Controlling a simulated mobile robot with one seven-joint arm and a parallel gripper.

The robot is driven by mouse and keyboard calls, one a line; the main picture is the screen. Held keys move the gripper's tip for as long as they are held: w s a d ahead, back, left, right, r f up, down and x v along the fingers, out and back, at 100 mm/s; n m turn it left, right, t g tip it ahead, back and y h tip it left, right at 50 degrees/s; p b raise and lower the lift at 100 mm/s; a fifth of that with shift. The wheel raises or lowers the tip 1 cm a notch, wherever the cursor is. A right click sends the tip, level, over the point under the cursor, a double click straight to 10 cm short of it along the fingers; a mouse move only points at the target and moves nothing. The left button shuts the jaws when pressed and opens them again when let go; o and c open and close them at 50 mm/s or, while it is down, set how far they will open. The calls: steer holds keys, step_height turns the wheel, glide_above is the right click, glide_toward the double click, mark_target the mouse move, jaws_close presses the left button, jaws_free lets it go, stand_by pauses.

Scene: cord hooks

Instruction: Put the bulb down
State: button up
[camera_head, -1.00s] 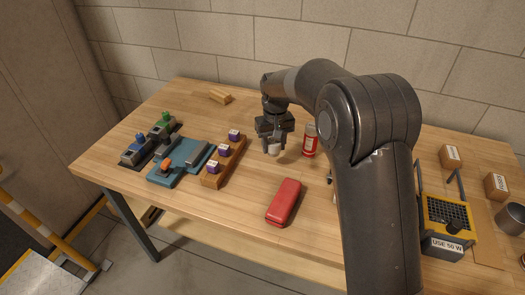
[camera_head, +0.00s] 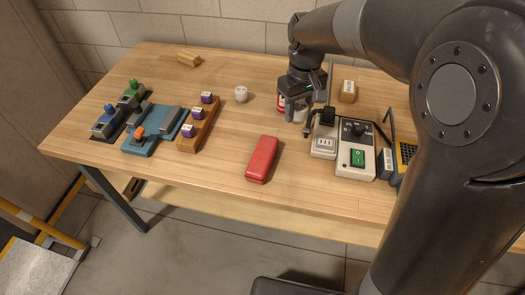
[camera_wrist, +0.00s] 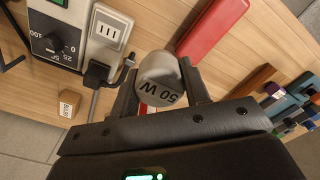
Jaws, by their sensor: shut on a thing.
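A pale round-faced piece marked "50 W" (camera_wrist: 160,83), which I take to be the bulb, is between the two fingers of my gripper (camera_head: 302,102) in the wrist view. My gripper is shut on it. Its fingers flank the piece in the wrist view (camera_wrist: 160,98). In the head view my gripper is over the table, in front of a red and white can (camera_head: 281,103), and mostly hides the bulb. I cannot tell the bulb's height above the table.
A white cup (camera_head: 241,93) stands left of my gripper. A control box (camera_head: 355,158) with green switch, dial and plugged-in outlet (camera_head: 323,146) is close on the right. A red case (camera_head: 262,160) lies in front. A wooden rack (camera_head: 187,145) and blue fixture (camera_head: 140,147) are at left.

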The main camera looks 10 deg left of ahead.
steer(key=s+d, duration=0.3)
steer(key=s, duration=0.2)
glide_above(263, 154)
steer(key=shift+n, duration=0.3)
step_height(263, 154, down, 6)
steer(key=shift+f, duration=2.2)
steer(key=shift+f, duration=0.15)
steer(key=o, duration=1)
step_height(263, 154, up, 12)
steer(key=shift+r, duration=0.2)
